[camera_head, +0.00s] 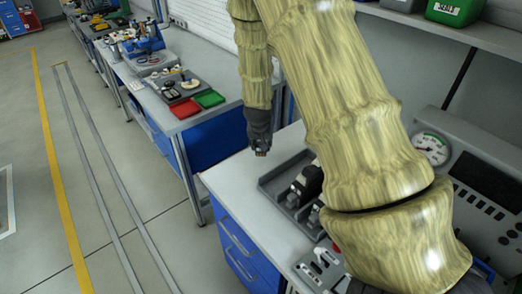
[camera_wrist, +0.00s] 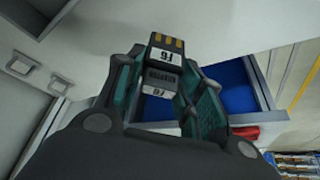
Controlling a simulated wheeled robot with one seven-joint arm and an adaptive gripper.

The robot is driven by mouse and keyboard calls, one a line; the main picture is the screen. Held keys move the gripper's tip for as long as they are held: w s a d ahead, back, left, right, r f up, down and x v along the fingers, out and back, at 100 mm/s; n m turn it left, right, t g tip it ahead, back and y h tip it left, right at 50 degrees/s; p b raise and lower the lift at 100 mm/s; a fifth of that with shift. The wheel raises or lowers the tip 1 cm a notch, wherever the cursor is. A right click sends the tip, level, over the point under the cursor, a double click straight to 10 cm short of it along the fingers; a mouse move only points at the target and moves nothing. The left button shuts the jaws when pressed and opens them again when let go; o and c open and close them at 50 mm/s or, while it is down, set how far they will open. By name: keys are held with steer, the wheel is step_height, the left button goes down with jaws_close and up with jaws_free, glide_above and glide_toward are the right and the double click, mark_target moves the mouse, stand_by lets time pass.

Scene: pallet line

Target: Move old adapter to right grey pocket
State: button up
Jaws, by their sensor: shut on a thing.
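My gripper (camera_head: 259,139) hangs pointing down above the near bench's left part, left of the grey tray. In the wrist view, its two teal-lined fingers (camera_wrist: 160,82) are shut on the adapter (camera_wrist: 166,57), a small dark block with gold contacts at its end and white labels with dark marks. Only a small tip of the adapter (camera_head: 261,152) shows in the head view, below the fingers. The grey tray (camera_head: 270,193) holds dark parts and is partly hidden by my arm. I cannot make out a right grey pocket.
The near bench (camera_head: 228,181) is bare at its left. A gauge panel (camera_head: 470,165) stands at the right. Another bench at the back left carries a red tray (camera_head: 187,108), a green tray (camera_head: 210,98) and a tray of parts (camera_head: 177,87).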

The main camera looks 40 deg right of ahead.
mark_target(261, 151)
steer(key=shift+f+p, duration=0.6)
steer(key=shift+f, duration=1.55)
steer(key=shift+f, duration=0.15)
steer(key=o, duration=1.1)
steer(key=shift+c, duration=0.2)
steer(key=shift+a+r, duration=0.1)
steer(key=shift+r, duration=0.2)
steer(key=b+v, duration=0.2)
steer(key=v, duration=0.9)
steer(key=shift+s+a+r+b, duration=0.15)
steer(key=shift+s+r+b, duration=0.05)
steer(key=shift+b, duration=0.15)
steer(key=shift+c, duration=0.2)
steer(key=w+a+f+t+b, duration=0.2)
steer(key=w, duration=0.2)
steer(key=shift+w+a+f, duration=0.35)
steer(key=shift+w+f, duration=0.05)
